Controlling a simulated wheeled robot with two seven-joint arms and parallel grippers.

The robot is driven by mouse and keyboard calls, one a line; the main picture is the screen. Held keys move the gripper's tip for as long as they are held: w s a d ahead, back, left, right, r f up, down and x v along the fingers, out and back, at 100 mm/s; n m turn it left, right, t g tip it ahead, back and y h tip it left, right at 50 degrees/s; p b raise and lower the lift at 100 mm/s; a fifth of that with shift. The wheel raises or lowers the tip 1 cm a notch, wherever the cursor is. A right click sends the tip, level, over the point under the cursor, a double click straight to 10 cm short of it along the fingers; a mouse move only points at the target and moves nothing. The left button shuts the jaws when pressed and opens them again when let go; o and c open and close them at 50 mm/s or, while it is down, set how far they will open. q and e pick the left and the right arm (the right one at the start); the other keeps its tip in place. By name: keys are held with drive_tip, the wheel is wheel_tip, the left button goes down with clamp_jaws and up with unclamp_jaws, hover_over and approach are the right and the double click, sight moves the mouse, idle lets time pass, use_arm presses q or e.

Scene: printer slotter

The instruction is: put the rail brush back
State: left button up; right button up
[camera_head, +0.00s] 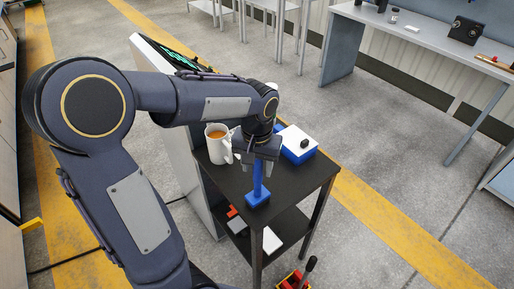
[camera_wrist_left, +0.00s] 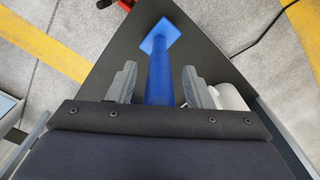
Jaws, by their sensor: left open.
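A blue upright post with a square foot (camera_head: 257,197) stands near the front corner of the dark table (camera_head: 300,185). I cannot tell whether it is the rail brush or a stand. My left gripper (camera_head: 259,162) is over it with the post between its fingers. In the left wrist view the open fingers of my left gripper (camera_wrist_left: 157,84) lie either side of the blue post (camera_wrist_left: 160,62), with gaps on both sides. The post's upper end is hidden by the gripper. A dark-handled tool (camera_head: 308,268) stands in a red and yellow box at the bottom edge. My right gripper is out of view.
A white mug (camera_head: 217,143) with an orange-brown drink stands left of the gripper. A blue and white box (camera_head: 299,145) with a small dark knob is behind it. Red and white items lie on the lower shelf (camera_head: 285,228). A workbench (camera_head: 420,38) is at the back right.

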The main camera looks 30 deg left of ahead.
use_arm(q)
wheel_tip(320, 180, up, 10)
drive_tip(key=shift+s+f, duration=0.1)
drive_tip(key=shift+f, duration=0.1)
drive_tip(key=shift+s+r, duration=0.15)
drive_tip(key=shift+r, duration=0.05)
drive_tip(key=s+d+f+t+h, duration=0.2)
drive_tip(key=s+f, duration=0.1)
drive_tip(key=s, duration=0.5)
drive_tip(key=s+d+f+m+t+h, duration=0.1)
drive_tip(key=s+d+f+t, duration=0.1)
drive_tip(key=s, duration=0.6)
drive_tip(key=shift+f+t+h, duration=0.4)
drive_tip(key=shift+t, duration=0.3)
